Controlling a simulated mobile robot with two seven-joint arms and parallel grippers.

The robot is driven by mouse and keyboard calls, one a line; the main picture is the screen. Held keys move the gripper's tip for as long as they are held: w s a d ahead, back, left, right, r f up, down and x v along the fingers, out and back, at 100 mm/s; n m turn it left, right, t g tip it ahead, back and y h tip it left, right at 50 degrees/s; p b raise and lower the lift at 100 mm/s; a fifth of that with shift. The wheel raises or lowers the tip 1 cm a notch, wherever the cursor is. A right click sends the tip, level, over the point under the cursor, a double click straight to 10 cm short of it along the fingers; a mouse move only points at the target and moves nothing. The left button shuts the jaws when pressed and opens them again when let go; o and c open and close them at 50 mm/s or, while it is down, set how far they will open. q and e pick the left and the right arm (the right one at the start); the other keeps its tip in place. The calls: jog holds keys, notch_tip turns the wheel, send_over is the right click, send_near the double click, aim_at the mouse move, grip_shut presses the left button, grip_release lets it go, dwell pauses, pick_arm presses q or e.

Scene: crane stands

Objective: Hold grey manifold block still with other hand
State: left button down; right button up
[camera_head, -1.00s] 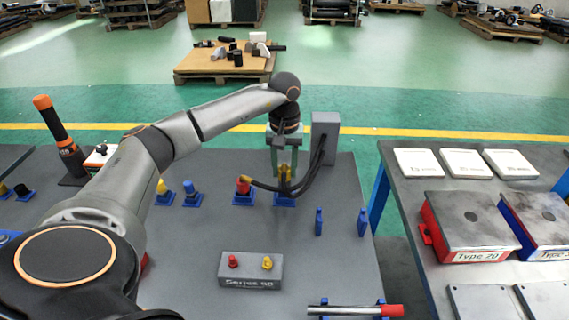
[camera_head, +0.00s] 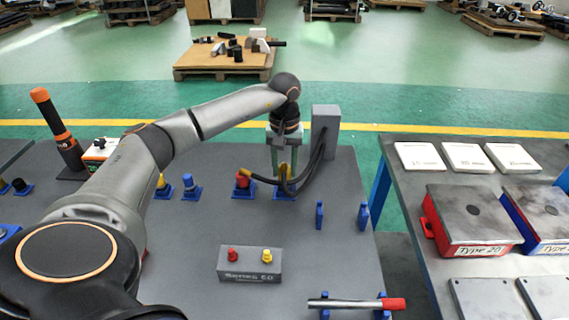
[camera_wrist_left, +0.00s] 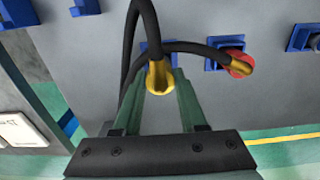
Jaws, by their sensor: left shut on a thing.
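The grey manifold block (camera_head: 234,262) sits on the grey table near the front, with a red fitting (camera_head: 233,254) and a yellow fitting (camera_head: 267,255) on top and writing on its front face. Nothing touches it. My left gripper (camera_head: 283,169) is well behind it, pointing down at a blue holder (camera_head: 285,195). It is shut on a yellow hose end (camera_wrist_left: 158,76), between its green fingers in the left wrist view. Whether the hose end is seated in the holder is unclear. My right gripper is not in view.
A grey upright box (camera_head: 326,130) stands close right of my left gripper, with black hoses beside it. A second hose end is at a red fitting (camera_head: 242,180). A red-handled bar (camera_head: 355,304) lies at the front right.

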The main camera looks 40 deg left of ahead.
pick_arm(q)
jog(key=shift+f+b, duration=0.3)
jog(key=shift+f, duration=0.85)
jog(key=c, duration=0.9)
grip_release()
jog(key=shift+b, duration=0.3)
jog(key=o, duration=0.5)
